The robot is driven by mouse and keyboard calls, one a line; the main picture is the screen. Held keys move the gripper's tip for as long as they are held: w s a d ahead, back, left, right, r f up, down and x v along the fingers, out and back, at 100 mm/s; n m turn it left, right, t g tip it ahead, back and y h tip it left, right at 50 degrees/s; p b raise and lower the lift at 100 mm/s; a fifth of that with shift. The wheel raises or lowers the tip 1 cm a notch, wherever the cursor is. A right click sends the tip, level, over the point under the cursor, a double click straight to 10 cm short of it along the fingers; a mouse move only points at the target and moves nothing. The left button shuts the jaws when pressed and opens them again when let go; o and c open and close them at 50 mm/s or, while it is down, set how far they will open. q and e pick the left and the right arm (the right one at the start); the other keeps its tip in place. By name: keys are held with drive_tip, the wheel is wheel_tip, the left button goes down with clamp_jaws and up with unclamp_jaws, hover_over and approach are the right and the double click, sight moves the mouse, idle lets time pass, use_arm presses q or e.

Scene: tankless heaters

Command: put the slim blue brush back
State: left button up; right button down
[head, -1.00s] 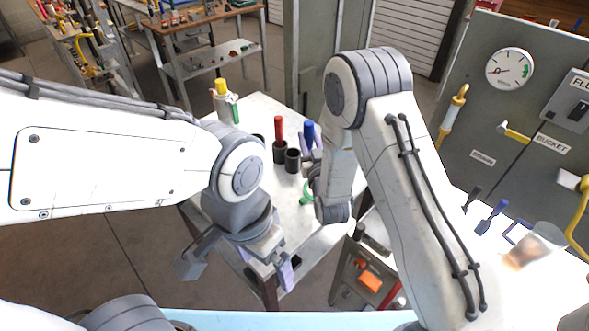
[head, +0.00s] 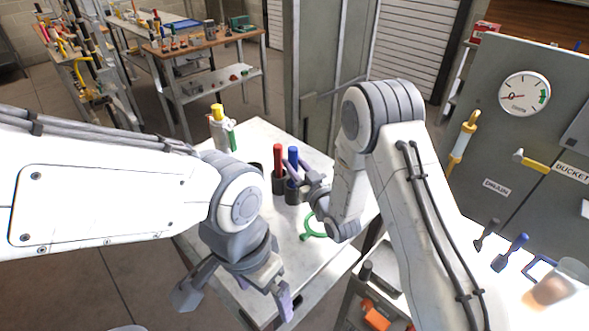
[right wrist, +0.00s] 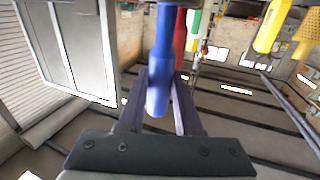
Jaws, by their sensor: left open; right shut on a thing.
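The slim blue brush (head: 293,155) stands upright with its blue handle up, directly over a black cup (head: 293,196) on the light table. My right gripper (head: 297,173) is shut on the handle just above the cup's rim. Whether the brush's lower end is inside the cup is hidden. In the right wrist view the blue handle (right wrist: 163,60) lies between the two fingers. A red-handled tool (head: 278,160) stands in the neighbouring black cup (head: 279,184). My left gripper (head: 236,298) is open and empty, low in front of the table's near edge.
A green ring-shaped item (head: 313,228) lies in front of the cups. Another blue-handled brush (head: 510,252) lies on the right-hand counter, beside a dark brush (head: 487,233) and a clear cup (head: 560,288).

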drive_tip(key=shift+f, duration=0.9)
drive_tip(key=shift+f, duration=0.2)
drive_tip(key=c, duration=0.6)
unclamp_jaws()
